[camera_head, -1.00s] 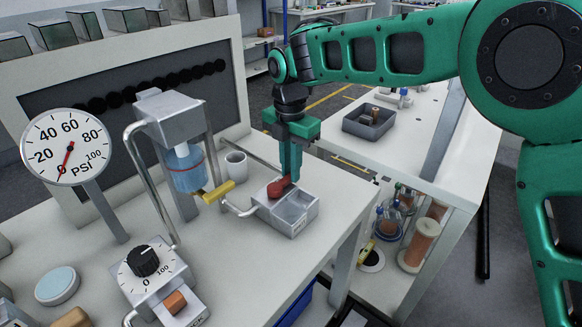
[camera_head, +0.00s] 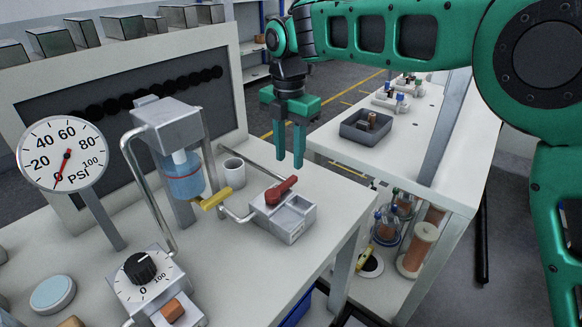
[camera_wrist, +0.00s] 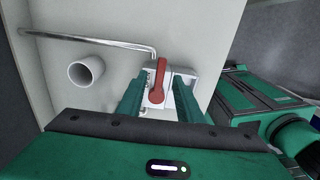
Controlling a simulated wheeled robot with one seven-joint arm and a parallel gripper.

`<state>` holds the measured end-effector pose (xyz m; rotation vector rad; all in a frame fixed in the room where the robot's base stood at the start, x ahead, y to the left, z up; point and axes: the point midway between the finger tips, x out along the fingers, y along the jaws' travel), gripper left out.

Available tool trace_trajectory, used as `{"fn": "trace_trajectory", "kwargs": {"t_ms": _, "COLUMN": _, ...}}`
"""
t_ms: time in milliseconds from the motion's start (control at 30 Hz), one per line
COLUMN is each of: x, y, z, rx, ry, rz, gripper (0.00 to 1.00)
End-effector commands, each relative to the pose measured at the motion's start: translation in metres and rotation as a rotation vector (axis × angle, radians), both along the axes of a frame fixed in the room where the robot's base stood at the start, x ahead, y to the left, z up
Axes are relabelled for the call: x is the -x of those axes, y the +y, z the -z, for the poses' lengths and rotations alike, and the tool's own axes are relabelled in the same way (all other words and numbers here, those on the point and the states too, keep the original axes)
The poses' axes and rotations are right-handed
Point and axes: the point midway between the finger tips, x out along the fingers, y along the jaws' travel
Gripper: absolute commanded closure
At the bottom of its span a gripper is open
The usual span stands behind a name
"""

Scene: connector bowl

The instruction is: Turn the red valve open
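The red valve handle (camera_head: 281,190) sits on a small grey valve box (camera_head: 293,222) near the right edge of the bench and points up and right. In the wrist view the red handle (camera_wrist: 158,82) lies between my fingers in the picture, pointing lengthwise between them. My gripper (camera_head: 291,176) is open, with a clear gap between its two green fingers (camera_wrist: 159,100). It points down above and just behind the handle and holds nothing. The exact height gap between fingertips and handle is hard to tell.
A white cup (camera_head: 233,173), a yellow pipe handle (camera_head: 217,198) and a blue-liquid cylinder (camera_head: 182,175) stand left of the valve. A PSI gauge (camera_head: 62,153) and a black dial (camera_head: 140,267) are further left. A grey tray (camera_head: 366,131) sits on the other bench.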

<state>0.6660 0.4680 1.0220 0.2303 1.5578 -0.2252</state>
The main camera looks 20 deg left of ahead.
Motion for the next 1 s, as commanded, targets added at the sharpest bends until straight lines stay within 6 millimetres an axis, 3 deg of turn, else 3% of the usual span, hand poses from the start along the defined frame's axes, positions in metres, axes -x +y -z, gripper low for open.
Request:
{"fn": "trace_trajectory", "kwargs": {"t_ms": 100, "x": -0.002, "y": 0.0, "z": -0.022, "rx": -0.004, "ry": -0.002, "rz": 0.001, "gripper": 0.67}}
{"fn": "trace_trajectory", "kwargs": {"t_ms": 333, "x": -0.002, "y": 0.0, "z": -0.045, "rx": -0.002, "ry": -0.002, "rz": 0.001, "gripper": 0.67}}
{"fn": "trace_trajectory", "kwargs": {"t_ms": 867, "x": -0.002, "y": 0.0, "z": -0.048, "rx": -0.002, "ry": -0.001, "rz": 0.002, "gripper": 0.67}}
{"fn": "trace_trajectory", "kwargs": {"t_ms": 1000, "x": -0.011, "y": -0.017, "z": -0.051, "rx": -0.001, "ry": 0.0, "rz": 0.066, "gripper": 0.67}}
